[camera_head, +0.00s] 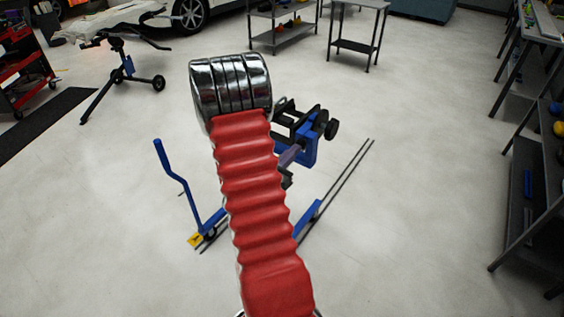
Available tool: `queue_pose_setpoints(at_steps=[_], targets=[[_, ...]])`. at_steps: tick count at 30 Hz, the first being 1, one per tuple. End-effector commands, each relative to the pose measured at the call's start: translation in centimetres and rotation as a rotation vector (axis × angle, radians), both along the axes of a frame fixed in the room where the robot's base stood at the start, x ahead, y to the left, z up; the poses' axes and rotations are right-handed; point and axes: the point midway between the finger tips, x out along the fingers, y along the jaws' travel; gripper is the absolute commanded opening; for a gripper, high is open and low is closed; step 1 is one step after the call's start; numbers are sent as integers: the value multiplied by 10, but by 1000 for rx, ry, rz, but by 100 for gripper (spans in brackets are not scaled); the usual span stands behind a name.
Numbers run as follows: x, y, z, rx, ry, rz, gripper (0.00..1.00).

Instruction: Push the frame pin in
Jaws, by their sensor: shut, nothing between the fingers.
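A blue and black stand or frame (308,150) is on the floor in the middle of the view, partly hidden behind my red-sleeved arm. Its upper part has black brackets and black round knobs or wheels. A purplish bar (290,155) slants from it toward my arm. A bent blue lever (175,175) rises at the left, with a yellow piece (195,240) at its foot. Thin dark rails (345,180) run along the floor at the right. I cannot make out the frame pin. I cannot make out my gripper; my arm hides the area behind it.
A black and blue wheeled stand (122,65) is at the back left, near a red tool cart (22,75) and a dark mat (40,125). Metal tables (360,5) stand at the back. Shelving (535,170) lines the right. The pale floor around the middle is clear.

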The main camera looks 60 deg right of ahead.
Motion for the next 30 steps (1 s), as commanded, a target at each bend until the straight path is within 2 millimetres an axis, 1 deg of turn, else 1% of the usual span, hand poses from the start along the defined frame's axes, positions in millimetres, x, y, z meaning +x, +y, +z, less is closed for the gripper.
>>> queue_pose_setpoints(at_steps=[1, 5, 18, 30], targets=[[0, -3, 1, -3, -7, -4, 0], [1, 7, 1, -2, -7, -2, 0], [6, 71, 0, -2, 0, 3, 0], [10, 120, 0, -2, 1, 2, 0]])
